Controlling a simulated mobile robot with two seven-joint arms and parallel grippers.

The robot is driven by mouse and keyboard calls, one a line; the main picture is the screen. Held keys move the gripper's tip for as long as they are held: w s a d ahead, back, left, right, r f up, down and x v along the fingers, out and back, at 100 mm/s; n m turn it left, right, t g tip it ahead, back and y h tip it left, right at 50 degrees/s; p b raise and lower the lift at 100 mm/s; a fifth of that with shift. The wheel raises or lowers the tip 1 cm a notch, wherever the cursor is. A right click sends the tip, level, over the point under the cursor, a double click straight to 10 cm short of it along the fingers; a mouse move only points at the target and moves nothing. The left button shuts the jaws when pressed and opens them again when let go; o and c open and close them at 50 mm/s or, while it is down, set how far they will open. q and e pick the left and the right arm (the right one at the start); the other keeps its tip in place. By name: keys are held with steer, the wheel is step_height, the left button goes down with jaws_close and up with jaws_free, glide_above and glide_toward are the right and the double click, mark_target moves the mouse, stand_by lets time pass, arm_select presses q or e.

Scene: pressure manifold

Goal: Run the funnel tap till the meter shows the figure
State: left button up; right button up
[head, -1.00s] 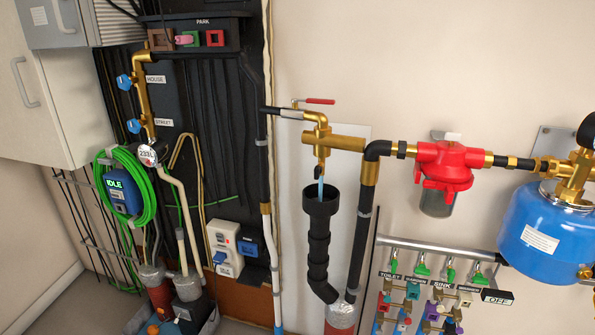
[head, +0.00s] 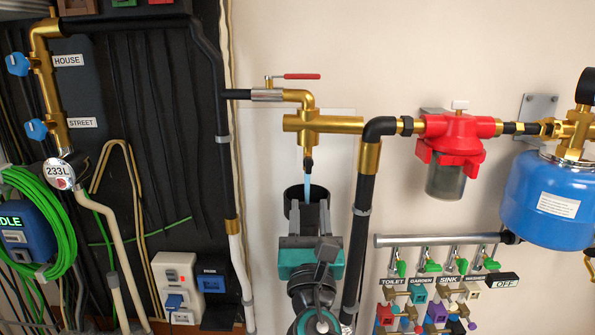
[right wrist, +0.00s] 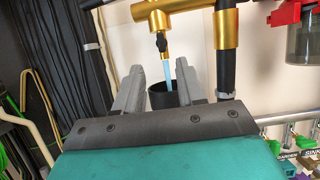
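The tap (head: 302,76) has a red lever lying level, pointing right. Below its brass body, a pale blue water stream (head: 308,177) falls from the black spout into the black funnel (head: 291,194). The round white meter (head: 62,173) at the left reads 233L. My right gripper (head: 309,207) is open and empty, pointing up in front of the funnel and well below the lever. In the right wrist view its two grey fingers (right wrist: 160,72) stand apart, with the funnel (right wrist: 160,99) and stream (right wrist: 170,74) seen between them. My left gripper is out of view.
A red-topped filter (head: 452,140) and a blue tank (head: 548,205) hang at the right. A black elbow pipe (head: 368,190) runs down just right of the funnel. Labelled green-handled valves (head: 443,267) sit lower right. Wall around the lever is clear.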

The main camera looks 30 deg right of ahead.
mark_target(309, 167)
steer(key=x, duration=1.2)
steer(key=shift+w+d, duration=0.2)
jaws_close()
